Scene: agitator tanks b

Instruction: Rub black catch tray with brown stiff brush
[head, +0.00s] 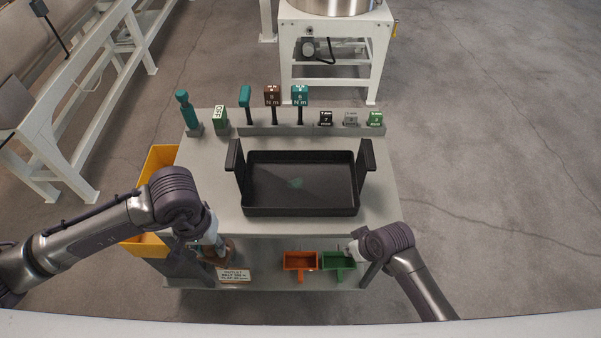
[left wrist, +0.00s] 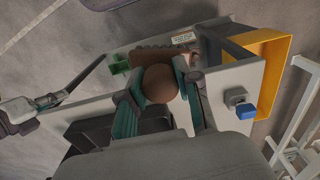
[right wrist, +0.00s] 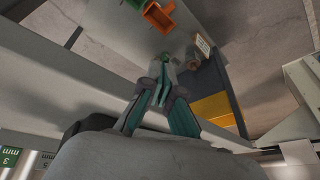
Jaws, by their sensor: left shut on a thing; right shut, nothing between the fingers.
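The black catch tray (head: 300,211) sits on the grey bench top, with two upright black handles at its ends. The brush is mostly hidden in the head view. My right gripper (head: 368,271) is shut and empty at the front right; its fingers (right wrist: 161,82) meet in the right wrist view.
An orange scoop (head: 300,261) and a green scoop (head: 338,261) lie on the lower front shelf. A label card (head: 235,275) stands near the left gripper. A yellow bin (head: 157,165) is at the left. Several tools stand along the back rack (head: 312,130).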

